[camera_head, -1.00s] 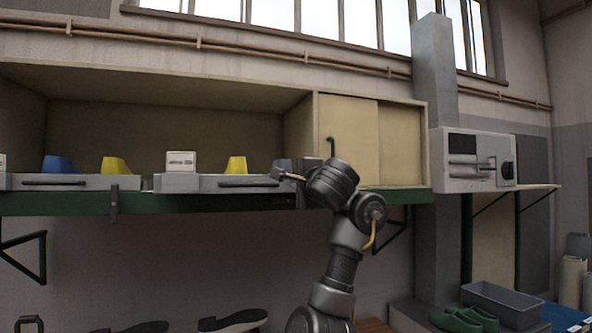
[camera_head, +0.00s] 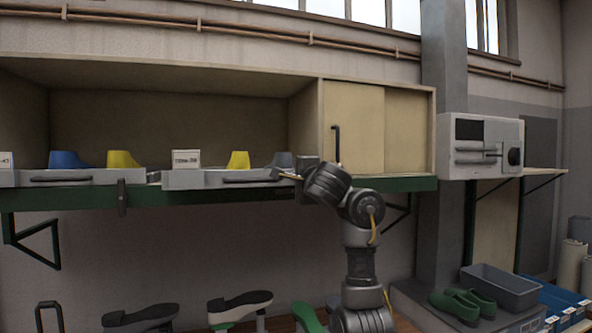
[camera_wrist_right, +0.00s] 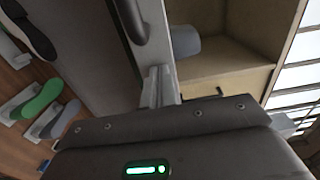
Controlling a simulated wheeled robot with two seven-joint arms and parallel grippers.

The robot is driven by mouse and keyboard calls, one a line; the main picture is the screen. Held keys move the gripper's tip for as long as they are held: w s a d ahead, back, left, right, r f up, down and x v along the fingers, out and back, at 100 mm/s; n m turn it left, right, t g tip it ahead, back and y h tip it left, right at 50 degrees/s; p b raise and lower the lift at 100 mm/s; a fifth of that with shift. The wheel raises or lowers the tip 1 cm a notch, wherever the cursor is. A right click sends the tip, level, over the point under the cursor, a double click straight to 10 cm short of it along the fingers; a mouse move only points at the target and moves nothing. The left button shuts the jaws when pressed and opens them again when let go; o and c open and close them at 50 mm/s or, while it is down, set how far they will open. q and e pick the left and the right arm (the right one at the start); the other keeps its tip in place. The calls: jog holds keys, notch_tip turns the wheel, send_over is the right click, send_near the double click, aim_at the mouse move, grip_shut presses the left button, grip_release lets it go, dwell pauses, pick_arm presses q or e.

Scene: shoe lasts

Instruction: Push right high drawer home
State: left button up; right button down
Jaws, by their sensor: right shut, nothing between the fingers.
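The right high drawer (camera_head: 200,181) is a shallow grey drawer with a dark bar handle (camera_head: 250,179), set at the shelf's front edge. A white label card (camera_head: 186,160), a yellow last (camera_head: 238,160) and a grey-blue last (camera_head: 281,159) show above its front. My right gripper (camera_head: 284,173) is shut and empty, its tips at the right end of the drawer front, right of the handle. In the right wrist view the shut fingers (camera_wrist_right: 158,80) meet the grey front beside the handle (camera_wrist_right: 130,18); exact contact is hard to tell. My left gripper is out of view.
A similar left drawer (camera_head: 85,178) holds blue and yellow lasts. A cupboard with sliding doors (camera_head: 352,125) stands right of the open shelf. A grey machine (camera_head: 480,145) is farther right. Shoe soles (camera_head: 240,305) and green shoes (camera_head: 462,302) lie below.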

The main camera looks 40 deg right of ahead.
jog(key=shift+x, duration=1.05)
jog(key=shift+p+x, duration=0.5)
jog(key=shift+x, duration=1.7)
jog(key=shift+w, duration=0.1)
